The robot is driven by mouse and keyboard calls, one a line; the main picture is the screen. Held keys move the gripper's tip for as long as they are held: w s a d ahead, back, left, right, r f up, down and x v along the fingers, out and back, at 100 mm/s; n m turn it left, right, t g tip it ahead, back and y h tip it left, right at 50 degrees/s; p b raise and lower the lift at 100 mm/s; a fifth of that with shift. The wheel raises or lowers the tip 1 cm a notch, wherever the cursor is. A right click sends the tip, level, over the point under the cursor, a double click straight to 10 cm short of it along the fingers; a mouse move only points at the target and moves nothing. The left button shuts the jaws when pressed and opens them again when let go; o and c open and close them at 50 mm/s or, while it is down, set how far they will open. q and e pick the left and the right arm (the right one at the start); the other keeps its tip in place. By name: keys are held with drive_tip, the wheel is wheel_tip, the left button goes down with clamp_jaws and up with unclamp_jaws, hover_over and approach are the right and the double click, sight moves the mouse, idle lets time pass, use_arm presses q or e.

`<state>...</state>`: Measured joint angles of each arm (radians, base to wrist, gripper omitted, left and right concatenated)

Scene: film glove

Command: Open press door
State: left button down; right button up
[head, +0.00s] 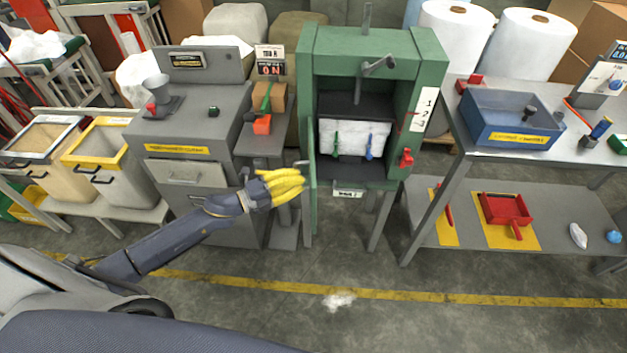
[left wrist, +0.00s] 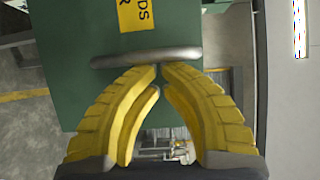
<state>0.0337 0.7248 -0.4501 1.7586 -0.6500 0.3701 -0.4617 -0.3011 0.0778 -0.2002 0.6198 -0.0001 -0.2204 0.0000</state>
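The green press (head: 422,65) stands in the middle of the head view. Its door (head: 311,185) stands swung out at the left side, seen nearly edge-on, and the dark chamber is exposed. In the left wrist view the green door face (left wrist: 85,95) fills much of the picture, with a grey bar handle (left wrist: 110,61) across it. My left gripper (head: 300,183) has yellow fingers and is by the door's left face. Its fingertips (left wrist: 160,68) nearly meet right at the handle; I cannot tell whether they touch it. My right gripper is out of view.
A white block (head: 353,138) sits in the press chamber. A grey machine (head: 195,130) stands left of the press. A grey table (head: 470,150) with a blue tray (head: 510,133) stands on the right. The floor in front, with its yellow line (head: 430,296), is clear apart from a white patch.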

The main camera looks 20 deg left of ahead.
use_arm(q)
drive_tip(key=shift+a, duration=1.3)
drive_tip(key=shift+s, duration=0.1)
